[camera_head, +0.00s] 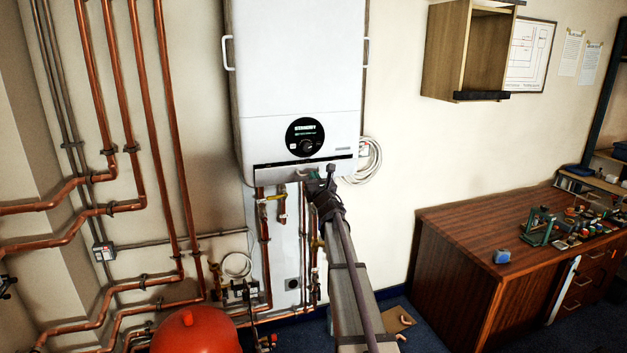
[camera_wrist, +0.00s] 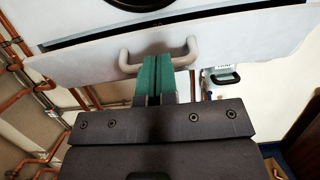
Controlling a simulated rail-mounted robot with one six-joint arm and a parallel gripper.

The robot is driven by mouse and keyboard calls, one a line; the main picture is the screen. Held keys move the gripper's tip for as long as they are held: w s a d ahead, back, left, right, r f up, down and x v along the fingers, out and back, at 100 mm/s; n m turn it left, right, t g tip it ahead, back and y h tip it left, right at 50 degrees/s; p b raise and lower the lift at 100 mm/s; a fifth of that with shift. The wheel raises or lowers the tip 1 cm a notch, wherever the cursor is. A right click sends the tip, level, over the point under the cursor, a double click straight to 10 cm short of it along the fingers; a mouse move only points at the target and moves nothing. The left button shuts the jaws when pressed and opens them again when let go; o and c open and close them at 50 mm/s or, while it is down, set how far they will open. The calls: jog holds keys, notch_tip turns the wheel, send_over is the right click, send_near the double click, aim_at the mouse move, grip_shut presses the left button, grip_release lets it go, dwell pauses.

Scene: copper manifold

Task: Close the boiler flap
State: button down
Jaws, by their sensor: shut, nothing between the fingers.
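The white boiler (camera_head: 298,85) hangs on the wall, its round display panel (camera_head: 305,137) on the lower front. The boiler flap (camera_head: 275,178) is the strip along its bottom, with a dark gap above it. In the wrist view the flap (camera_wrist: 85,63) fills the upper part, with the dark gap along its top edge. A pale curved handle (camera_wrist: 190,48) sticks out from the flap. My gripper (camera_head: 312,174) is at the flap; its green fingers (camera_wrist: 155,62) are shut and empty, with the tips at the handle's opening. Whether they touch the flap is unclear.
Copper pipes (camera_head: 180,150) run along the left wall, with more below the boiler. A red vessel (camera_head: 195,335) stands at the bottom. A coiled white cable (camera_head: 370,160) hangs right of the boiler. A wooden desk (camera_head: 480,225) stands at right, under a wall cabinet (camera_head: 445,45).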

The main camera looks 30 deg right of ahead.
aim_at(311, 166)
jog(key=shift+w+d+r+p, duration=0.1)
jog(key=shift+w+r+p, duration=0.25)
jog(key=shift+r, duration=0.2)
jog(key=shift+w+r+p, duration=0.25)
jog(key=shift+r+p, duration=0.15)
jog(key=shift+r, duration=0.15)
jog(key=shift+w+d+r+p, duration=0.1)
jog(key=shift+w+r+p, duration=0.4)
jog(key=shift+w+r, duration=0.1)
jog(key=shift+w, duration=0.1)
jog(key=s+a+r+p, duration=0.1)
jog(key=s+r+p, duration=0.1)
jog(key=s, duration=0.4)
jog(key=s+a+r+p, duration=0.1)
jog(key=s+r+p, duration=0.2)
jog(key=s, duration=0.3)
jog(key=shift+a, duration=0.35)
